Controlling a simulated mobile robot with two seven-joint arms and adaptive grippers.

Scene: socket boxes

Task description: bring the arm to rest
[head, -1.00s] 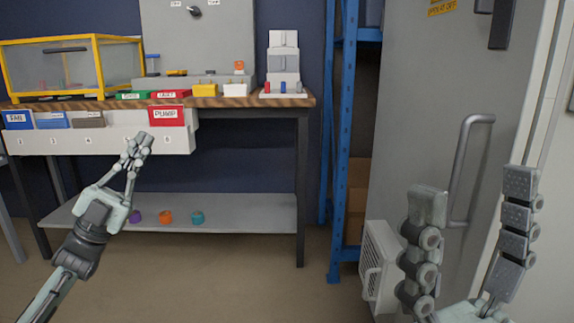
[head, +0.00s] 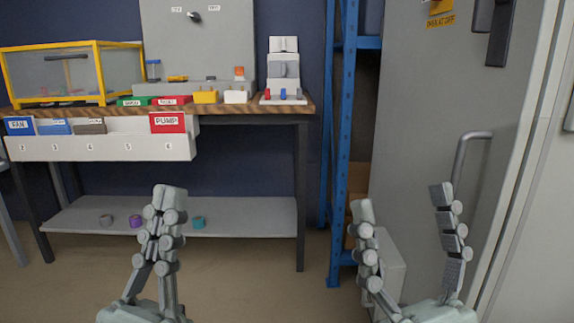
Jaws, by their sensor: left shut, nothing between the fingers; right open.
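My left gripper (head: 169,192) is shut and empty. It points up in front of the workbench, low in the head view, and hides part of the lower shelf. My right gripper (head: 401,192) is open and empty, its two fingers apart in front of the grey cabinet (head: 420,110). Neither gripper appears to hold anything.
The workbench (head: 255,110) carries a yellow-framed clear box (head: 75,75), coloured blocks and a grey panel (head: 225,50). A white numbered rack (head: 100,148) with labelled boxes hangs at its front. Small round parts lie on the lower shelf (head: 255,215). A blue shelf post (head: 343,150) stands right of it.

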